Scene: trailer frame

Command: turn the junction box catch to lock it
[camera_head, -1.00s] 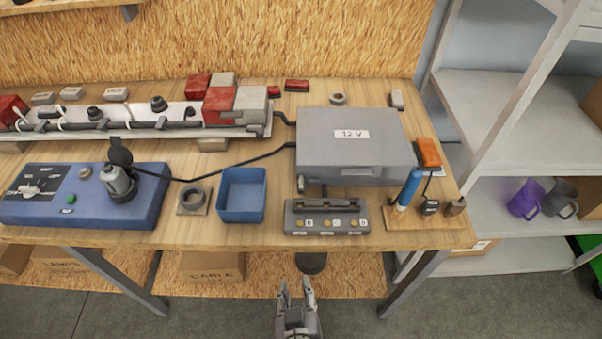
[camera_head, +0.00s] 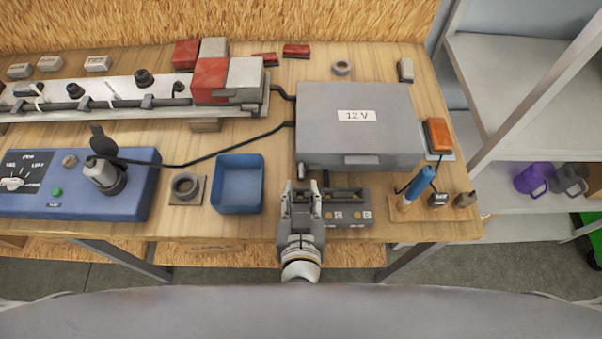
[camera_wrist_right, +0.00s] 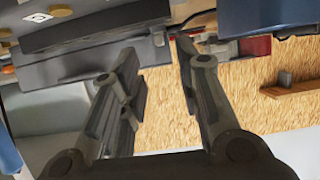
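The junction box is a grey box with a "12 V" label (camera_head: 352,100) at the back right of the bench, its lid down. A small dark lever (camera_head: 301,170) hangs at its front left corner; a lighter plate (camera_head: 361,160) sits on its front face. I cannot tell for sure which is the catch. My right gripper (camera_head: 302,192) is just in front of the lever, fingers pointing at the box, apart and empty. In the right wrist view its fingers (camera_wrist_right: 160,70) are also spread with nothing between them. My left gripper is not in view.
A grey block with buttons (camera_head: 347,208) lies directly under and right of my right gripper. A blue tray (camera_head: 239,184) stands to its left. A blue-handled screwdriver (camera_head: 419,184) stands in a wooden holder to the right. Black cables run into the box's left side.

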